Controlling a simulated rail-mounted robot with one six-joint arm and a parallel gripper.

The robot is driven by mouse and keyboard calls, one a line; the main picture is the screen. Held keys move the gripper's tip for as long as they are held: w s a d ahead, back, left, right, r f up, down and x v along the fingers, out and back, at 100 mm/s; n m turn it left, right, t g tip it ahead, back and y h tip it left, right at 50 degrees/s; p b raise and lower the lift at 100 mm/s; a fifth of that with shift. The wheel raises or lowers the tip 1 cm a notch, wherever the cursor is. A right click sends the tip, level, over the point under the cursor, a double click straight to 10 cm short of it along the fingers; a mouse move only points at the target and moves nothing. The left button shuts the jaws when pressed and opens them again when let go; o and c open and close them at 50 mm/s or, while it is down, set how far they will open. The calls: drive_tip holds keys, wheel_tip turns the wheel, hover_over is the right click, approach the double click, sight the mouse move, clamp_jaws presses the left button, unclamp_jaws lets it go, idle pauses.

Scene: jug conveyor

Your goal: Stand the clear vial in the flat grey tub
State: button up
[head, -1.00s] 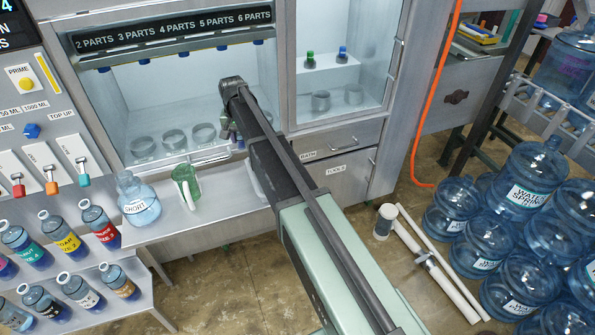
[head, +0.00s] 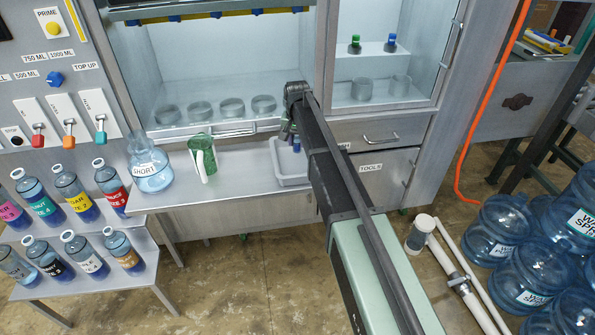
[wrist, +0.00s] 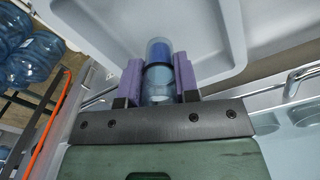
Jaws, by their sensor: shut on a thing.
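The clear vial (wrist: 158,88), with a blue part inside or on it, is held between the two purple fingers of my gripper (wrist: 158,82). In the head view my gripper (head: 291,137) is at the far end of the arm, and a blue bit of the vial (head: 296,147) shows below it. The flat grey tub (head: 284,182) stands on the steel bench, right below or around the vial. In the wrist view the pale tub (wrist: 215,70) fills the area behind the vial. I cannot tell whether the vial touches the tub floor. My arm hides the tub's right side.
A green jug (head: 208,145) with a white handle and a round bottle marked SHORT (head: 150,165) stand left of the tub. Behind is a cabinet with several grey rings (head: 232,107). Labelled bottles (head: 72,190) stand at left. The bench between jug and tub is clear.

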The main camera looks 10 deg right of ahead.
sight(297, 152)
wheel_tip(297, 152, down, 6)
drive_tip(key=b, duration=0.4)
drive_tip(key=shift+r, duration=0.3)
drive_tip(key=shift+f, duration=0.15)
drive_tip(key=o, duration=0.9)
wheel_tip(297, 152, up, 13)
drive_tip(key=p, duration=1.2)
drive_tip(key=s+n, duration=0.1)
drive_tip(key=s, duration=1)
drive_tip(key=s+n, duration=0.2)
drive_tip(key=s, duration=0.9)
drive_tip(key=s+n, duration=0.1)
drive_tip(key=s, duration=1)
drive_tip(key=shift+s+f+n, duration=0.15)
drive_tip(key=shift+f+n, duration=0.2)
drive_tip(key=shift+n, duration=0.05)
